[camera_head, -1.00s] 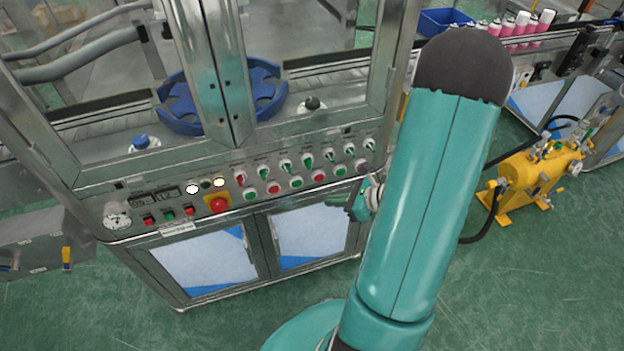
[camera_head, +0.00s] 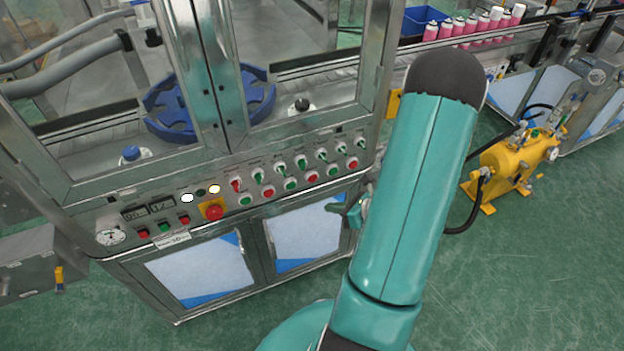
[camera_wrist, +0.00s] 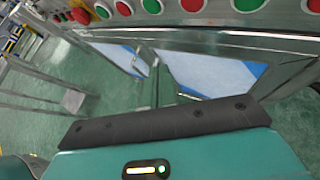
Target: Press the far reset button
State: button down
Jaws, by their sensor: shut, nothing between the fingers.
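The control panel (camera_head: 222,207) on the metal cabinet carries a row of green and red buttons (camera_head: 290,184) under green and red switches. Lower left are small red and green buttons (camera_head: 165,228) and a red emergency-stop knob (camera_head: 213,212) on yellow. Labels are too small to tell which button is the far reset. My gripper (camera_head: 338,208) shows only partly beside my teal arm, in front of the cabinet's right end and below the panel. It is shut and empty, touching no button.
A glazed enclosure with blue star wheels (camera_head: 168,112) stands above the panel. A yellow pump (camera_head: 512,165) with a black hose stands on the green floor at right. Pink cans (camera_head: 445,29) stand on the conveyor behind. Floor in front of the cabinet is clear.

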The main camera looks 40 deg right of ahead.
jog(key=w+d, duration=0.2)
jog(key=w, duration=0.6)
jog(key=shift+d, duration=0.15)
jog(key=shift+w, duration=0.15)
dwell(1.7)
jog(key=shift+w+d, duration=0.15)
jog(key=shift+w, duration=0.15)
jog(key=shift+w+d, duration=0.1)
jog(key=shift+w, duration=0.3)
dwell(0.7)
jog(key=shift+s, duration=0.15)
jog(key=shift+s+a, duration=0.25)
jog(key=shift+s, duration=0.4)
jog(key=s, duration=0.2)
jog(key=s+a, duration=0.1)
jog(key=s, duration=0.1)
jog(key=shift+s+a, duration=0.2)
jog(key=shift+s, duration=0.2)
